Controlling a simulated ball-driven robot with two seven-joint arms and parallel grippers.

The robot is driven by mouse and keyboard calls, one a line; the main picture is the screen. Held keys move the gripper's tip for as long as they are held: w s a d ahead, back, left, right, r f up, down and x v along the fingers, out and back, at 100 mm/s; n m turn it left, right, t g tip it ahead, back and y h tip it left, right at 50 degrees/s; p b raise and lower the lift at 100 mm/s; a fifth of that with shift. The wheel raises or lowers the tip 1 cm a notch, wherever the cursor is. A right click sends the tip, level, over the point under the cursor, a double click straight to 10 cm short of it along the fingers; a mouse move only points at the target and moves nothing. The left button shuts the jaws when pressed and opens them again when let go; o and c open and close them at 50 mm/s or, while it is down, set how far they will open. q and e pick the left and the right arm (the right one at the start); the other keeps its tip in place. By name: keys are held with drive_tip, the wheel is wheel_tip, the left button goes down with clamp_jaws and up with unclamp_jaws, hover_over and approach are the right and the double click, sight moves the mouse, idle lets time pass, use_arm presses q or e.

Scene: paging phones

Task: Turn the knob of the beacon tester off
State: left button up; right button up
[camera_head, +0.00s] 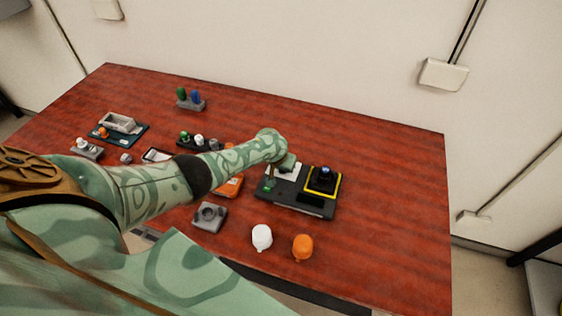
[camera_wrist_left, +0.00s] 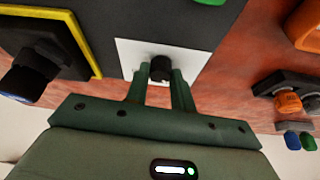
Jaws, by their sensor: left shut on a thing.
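The beacon tester seems to be the dark box (camera_head: 296,204) on the right part of the table. It carries a white plate (camera_head: 277,172) and a black block in a yellow frame (camera_head: 337,184), with a blue-topped part on it. In the left wrist view a black knob (camera_wrist_left: 160,66) stands on the white plate (camera_wrist_left: 128,56). My left gripper (camera_wrist_left: 160,82) is shut on this knob, one green finger on each side. In the head view my left gripper (camera_head: 287,164) is over the white plate, and the knob is hidden. My right gripper is in neither view.
A white bulb-like piece (camera_head: 262,236) and an orange one (camera_head: 302,246) lie near the front edge. A grey square fixture (camera_head: 209,217) sits left of the tester. My left arm hides part of the table's middle. The table's right side is clear.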

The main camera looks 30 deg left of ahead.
use_arm(q)
drive_tip(key=shift+n+y+p, duration=0.3)
drive_tip(key=shift+n+p, duration=0.05)
drive_tip(key=shift+n, duration=0.25)
drive_tip(key=o, duration=1)
drive_tip(key=p+v, duration=1.1)
drive_tip(key=v, duration=0.5)
drive_tip(key=shift+r, duration=0.1)
